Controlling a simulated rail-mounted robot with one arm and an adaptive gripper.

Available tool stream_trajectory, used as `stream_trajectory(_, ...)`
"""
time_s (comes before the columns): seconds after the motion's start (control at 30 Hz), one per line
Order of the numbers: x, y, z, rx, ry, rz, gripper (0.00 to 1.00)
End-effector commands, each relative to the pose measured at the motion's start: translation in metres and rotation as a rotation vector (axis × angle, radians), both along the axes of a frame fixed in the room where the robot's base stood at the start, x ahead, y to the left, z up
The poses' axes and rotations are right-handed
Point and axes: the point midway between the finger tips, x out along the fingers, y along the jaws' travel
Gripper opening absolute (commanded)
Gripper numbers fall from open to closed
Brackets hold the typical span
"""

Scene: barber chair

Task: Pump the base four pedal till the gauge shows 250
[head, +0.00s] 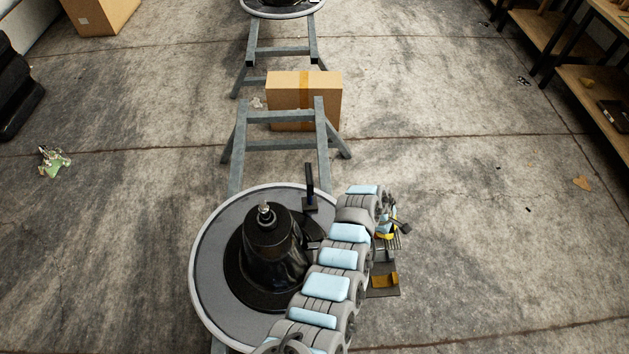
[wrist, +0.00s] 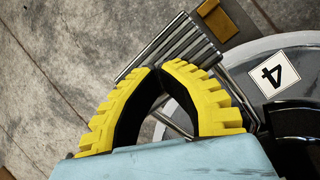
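The round grey base (head: 212,265) with a black cone-shaped cover (head: 268,262) stands at the lower middle of the head view. In the wrist view a white label with the number 4 (wrist: 272,76) is on its disc. A ribbed metal pedal (wrist: 175,40) sticks out beside the disc. My gripper (wrist: 157,70) has yellow and black fingers with their tips together and nothing seen between them. The tips overlap the pedal's near edge in the wrist view; I cannot tell whether they touch it. In the head view my gripper (head: 386,236) is partly hidden behind my arm. No gauge reading is legible.
A plate with an ochre pad (head: 384,280) lies right of the base. A thin dark post (head: 310,186) stands at the disc's back edge. Grey metal trestles (head: 283,117) and a cardboard box (head: 304,97) are behind. Shelves (head: 595,85) stand at the right. The floor left is mostly clear.

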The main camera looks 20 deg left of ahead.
Motion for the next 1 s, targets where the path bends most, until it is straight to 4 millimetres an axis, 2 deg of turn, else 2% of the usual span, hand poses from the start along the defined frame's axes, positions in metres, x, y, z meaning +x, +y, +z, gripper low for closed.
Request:
stream_trajectory(0.03,0.0,0.003,-0.007,0.004,0.002,0.002,0.0)
stream_trajectory(1.0,0.004,-0.006,-0.069,0.007,0.003,0.002,0.0)
